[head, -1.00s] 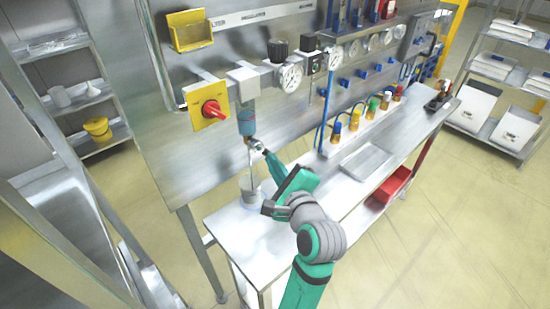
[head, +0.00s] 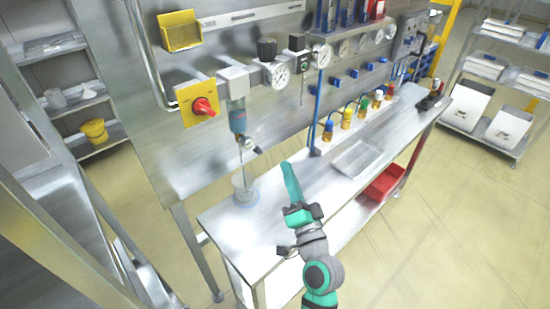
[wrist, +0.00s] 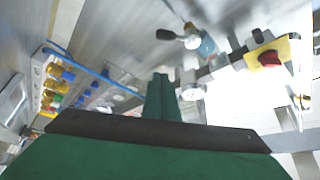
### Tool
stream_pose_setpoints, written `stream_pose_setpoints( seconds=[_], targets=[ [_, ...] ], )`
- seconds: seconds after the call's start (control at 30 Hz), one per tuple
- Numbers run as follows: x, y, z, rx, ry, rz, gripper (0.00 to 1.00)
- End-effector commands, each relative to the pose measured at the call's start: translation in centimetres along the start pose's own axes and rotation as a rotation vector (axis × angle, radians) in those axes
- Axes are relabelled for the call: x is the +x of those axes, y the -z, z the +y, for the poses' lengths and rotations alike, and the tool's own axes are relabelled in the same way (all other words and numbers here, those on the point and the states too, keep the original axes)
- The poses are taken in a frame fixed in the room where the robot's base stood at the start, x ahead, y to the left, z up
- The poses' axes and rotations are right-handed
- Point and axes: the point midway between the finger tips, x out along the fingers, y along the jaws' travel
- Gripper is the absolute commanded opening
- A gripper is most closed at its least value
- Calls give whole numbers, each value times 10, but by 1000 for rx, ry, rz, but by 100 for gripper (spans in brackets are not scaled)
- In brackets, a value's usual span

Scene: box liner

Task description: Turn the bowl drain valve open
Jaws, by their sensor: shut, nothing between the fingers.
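The blue, see-through filter bowl (head: 237,120) hangs below a grey block on the steel panel. The drain valve (head: 247,142) is at its bottom, with a short dark lever (head: 257,150) sticking out to the right and slightly down. In the wrist view the valve (wrist: 191,39), its dark lever (wrist: 166,35) and the bowl (wrist: 207,46) show beyond the fingers. My gripper (head: 287,166) is shut and empty, to the right of the lever and apart from it. Its green fingers (wrist: 160,88) are together in the wrist view. Whether the valve is open is unclear.
A thin tube runs down from the valve into a clear cup (head: 245,195) on the steel bench (head: 300,215). A red knob on a yellow plate (head: 187,103) is at the left. Several colored fittings (head: 347,117) and a shallow tray (head: 357,158) lie to the right.

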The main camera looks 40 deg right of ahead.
Motion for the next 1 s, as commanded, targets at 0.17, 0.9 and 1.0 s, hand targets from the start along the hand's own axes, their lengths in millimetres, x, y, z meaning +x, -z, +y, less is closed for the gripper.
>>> stream_pose_setpoints(
  seconds=[0.17, 0.9, 1.0],
  targets=[
    [18, 1, -1, -2, 3, 1, 0],
    [90, -18, 1, -1, -3, 1, 0],
    [87, -27, 2, 0, -3, 0, 0]
  ],
)
